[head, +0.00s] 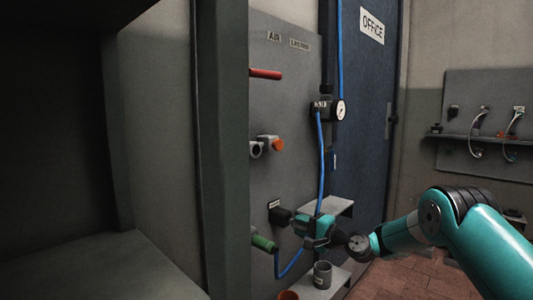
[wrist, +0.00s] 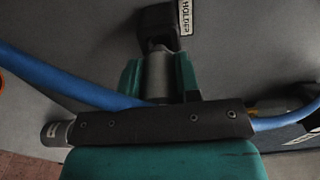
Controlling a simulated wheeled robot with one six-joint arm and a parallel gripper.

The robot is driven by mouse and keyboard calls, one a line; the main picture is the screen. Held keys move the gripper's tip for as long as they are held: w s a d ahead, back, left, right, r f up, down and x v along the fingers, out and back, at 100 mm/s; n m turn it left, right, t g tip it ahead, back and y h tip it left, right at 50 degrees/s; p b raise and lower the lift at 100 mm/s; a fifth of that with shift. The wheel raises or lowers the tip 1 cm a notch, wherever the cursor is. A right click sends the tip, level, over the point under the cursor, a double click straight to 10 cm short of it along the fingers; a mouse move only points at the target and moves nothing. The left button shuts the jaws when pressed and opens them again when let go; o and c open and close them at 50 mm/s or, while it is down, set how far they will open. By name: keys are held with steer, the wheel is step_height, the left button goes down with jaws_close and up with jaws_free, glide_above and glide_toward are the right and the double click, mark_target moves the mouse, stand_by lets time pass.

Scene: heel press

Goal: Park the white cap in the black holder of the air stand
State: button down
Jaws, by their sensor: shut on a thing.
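My gripper (head: 301,222) is shut on a short grey-white cylinder, which I take for the white cap (wrist: 158,76). In the wrist view the cap stands between the two teal fingers (wrist: 158,82). Its far end meets the underside of the black holder (wrist: 158,24), beside a "HOLDER" label. I cannot tell whether it sits inside the holder or only touches it. In the head view the black holder (head: 279,216) sticks out of the grey panel, just left of my gripper; the cap is mostly hidden there by the fingers.
A blue hose (head: 320,165) hangs from a gauge (head: 340,110) and passes close by my gripper. A grey cup (head: 322,275) stands on the low shelf. A small ledge (head: 326,206) is above my gripper.

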steer(key=shift+x, duration=1.05)
steer(key=c, duration=0.8)
jaws_free()
steer(key=shift+o, duration=0.2)
steer(key=v, duration=1.7)
steer(key=s+a+r+n+g+h, duration=0.1)
steer(key=s+a+r+n+g, duration=0.35)
steer(key=s+a, duration=0.3)
steer(key=s+a+r+n+g, duration=0.4)
steer(key=s+a+n+g, duration=0.15)
steer(key=s, duration=0.25)
steer(key=s+d+n+g+h, duration=0.1)
steer(key=s+d+n+h, duration=0.2)
steer(key=s, duration=0.9)
steer(key=s+d+n+g+h, duration=0.1)
steer(key=s+n+g+h, duration=0.3)
steer(key=s, duration=0.8)
step_height(320, 180, up, 21)
steer(key=m+t+p, duration=0.1)
steer(key=t+p, duration=0.1)
steer(key=p, duration=1.9)
steer(key=shift+r+h, duration=0.2)
steer(key=shift+h, duration=0.1)
